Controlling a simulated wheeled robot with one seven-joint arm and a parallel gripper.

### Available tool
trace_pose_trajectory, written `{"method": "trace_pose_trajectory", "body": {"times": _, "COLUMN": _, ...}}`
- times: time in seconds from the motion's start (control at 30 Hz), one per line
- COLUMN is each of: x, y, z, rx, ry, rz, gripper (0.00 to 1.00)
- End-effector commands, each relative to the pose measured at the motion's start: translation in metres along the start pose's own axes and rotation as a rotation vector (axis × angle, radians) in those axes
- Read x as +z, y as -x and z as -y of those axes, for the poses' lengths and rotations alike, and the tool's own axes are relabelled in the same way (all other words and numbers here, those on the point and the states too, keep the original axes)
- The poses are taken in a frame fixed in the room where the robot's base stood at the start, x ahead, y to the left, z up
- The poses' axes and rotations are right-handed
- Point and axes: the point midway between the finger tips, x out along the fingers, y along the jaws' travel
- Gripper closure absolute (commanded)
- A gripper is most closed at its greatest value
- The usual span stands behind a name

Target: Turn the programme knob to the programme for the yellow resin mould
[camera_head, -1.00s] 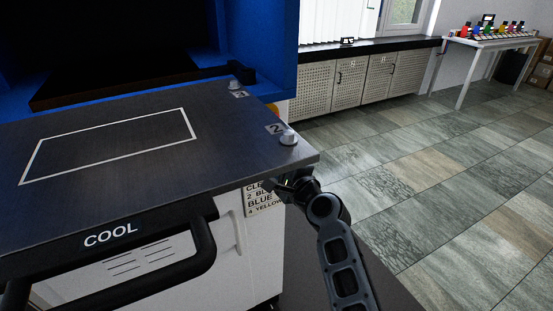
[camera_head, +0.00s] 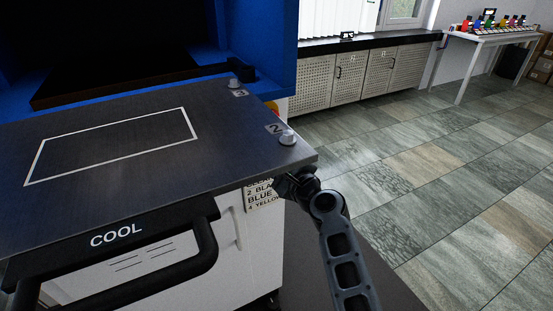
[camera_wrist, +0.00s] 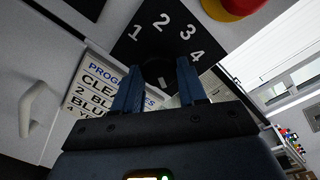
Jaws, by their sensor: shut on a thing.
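The programme knob (camera_wrist: 158,70) is a dark round knob on a black dial plate (camera_wrist: 128,50) marked 1, 2, 3 and 4 in white. My gripper (camera_wrist: 160,80) is shut on the knob, with one blue finger on each side. A small pale mark shows on the knob, but which number it points to is unclear. A programme list (camera_wrist: 90,88) at the left is partly covered by my finger; its bottom line begins "4 YELLOW", also seen in the head view (camera_head: 264,194). In the head view my gripper (camera_head: 284,184) is below the plate's right corner and hides the dial.
A red and yellow button (camera_wrist: 230,6) sits close above the dial. A dark metal plate (camera_head: 100,205) with a handle marked COOL (camera_head: 200,262) overhangs at the left. Open tiled floor (camera_head: 430,200) lies to the right. A far white table (camera_head: 480,38) holds several coloured items.

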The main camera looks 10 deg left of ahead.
Motion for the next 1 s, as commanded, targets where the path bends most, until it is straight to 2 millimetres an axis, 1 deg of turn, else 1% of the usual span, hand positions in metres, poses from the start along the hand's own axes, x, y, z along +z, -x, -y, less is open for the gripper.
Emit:
{"method": "trace_pose_trajectory", "body": {"times": 0.13, "x": -0.002, "y": 0.001, "z": -0.001, "rx": 0.001, "ry": 0.000, "rz": -0.003, "gripper": 0.89}}
{"method": "trace_pose_trajectory", "body": {"times": 0.17, "x": -0.002, "y": 0.001, "z": -0.001, "rx": 0.001, "ry": 0.000, "rz": -0.003, "gripper": 0.56}}
{"method": "trace_pose_trajectory", "body": {"times": 0.4, "x": -0.001, "y": 0.000, "z": -0.001, "rx": 0.001, "ry": 0.001, "rz": -0.002, "gripper": 0.33}}
{"method": "trace_pose_trajectory", "body": {"times": 0.63, "x": -0.001, "y": 0.001, "z": 0.000, "rx": 0.000, "ry": 0.001, "rz": -0.001, "gripper": 0.33}}
{"method": "trace_pose_trajectory", "body": {"times": 0.73, "x": -0.001, "y": 0.005, "z": -0.001, "rx": 0.001, "ry": 0.002, "rz": -0.002, "gripper": 0.33}}
{"method": "trace_pose_trajectory", "body": {"times": 0.87, "x": -0.001, "y": 0.021, "z": -0.001, "rx": 0.001, "ry": 0.003, "rz": -0.002, "gripper": 0.33}}
{"method": "trace_pose_trajectory", "body": {"times": 1.0, "x": -0.001, "y": 0.044, "z": -0.001, "rx": 0.001, "ry": 0.002, "rz": -0.003, "gripper": 0.33}}
